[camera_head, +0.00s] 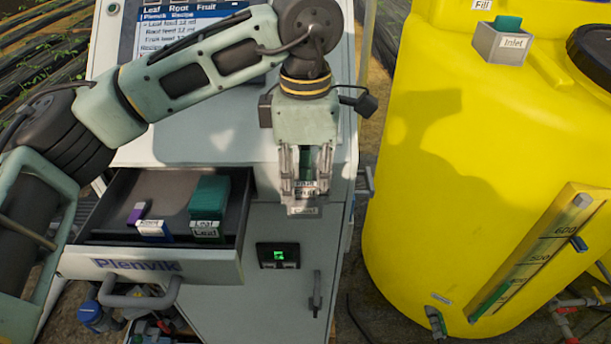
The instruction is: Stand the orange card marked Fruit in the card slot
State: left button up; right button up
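No orange card shows anywhere in view. My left gripper (305,190) points down in front of the cabinet, its two fingers apart. A dark green, card-like thing (306,160) shows between them, with small pale labels low down that I cannot read for sure. I cannot tell whether the fingers press on it. Just under the fingertips is a small grey block with a label (305,210); it may be the card slot, but the gripper hides most of it. My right gripper is not in view.
The open drawer (150,264) holds green Leaf cards (209,198), a blue card marked Root (153,230) and a purple card (138,213). A screen (180,15) stands behind my arm.

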pick_arm(q)
jog(key=shift+r, duration=0.1)
notch_tip(320, 180, up, 12)
dwell(0.5)
